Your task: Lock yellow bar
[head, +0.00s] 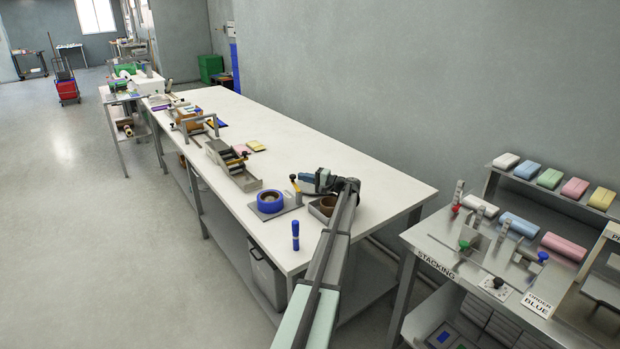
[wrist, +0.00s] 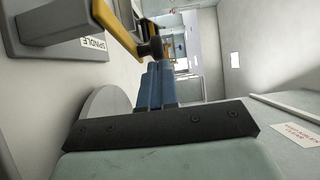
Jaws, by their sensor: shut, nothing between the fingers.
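The yellow bar (wrist: 117,27) crosses the upper part of the wrist view, beside a grey plate (wrist: 55,30) labelled SPINDLE. A dark knob or pin (wrist: 152,47) is at its near end. In the head view a small yellow part (head: 294,179) shows on a post beside the blue roll (head: 270,201). My gripper (wrist: 156,68) has its blue fingers together and empty, with the tips right by the dark knob. I cannot tell if they touch it. It also shows in the head view (head: 304,178), just right of the yellow part.
A grey tray with a brown roll (head: 327,205) sits under my wrist. A blue marker-like object (head: 295,235) stands near the table's front edge. A grey fixture (head: 233,168) lies further left. A stacking bench (head: 480,250) stands right.

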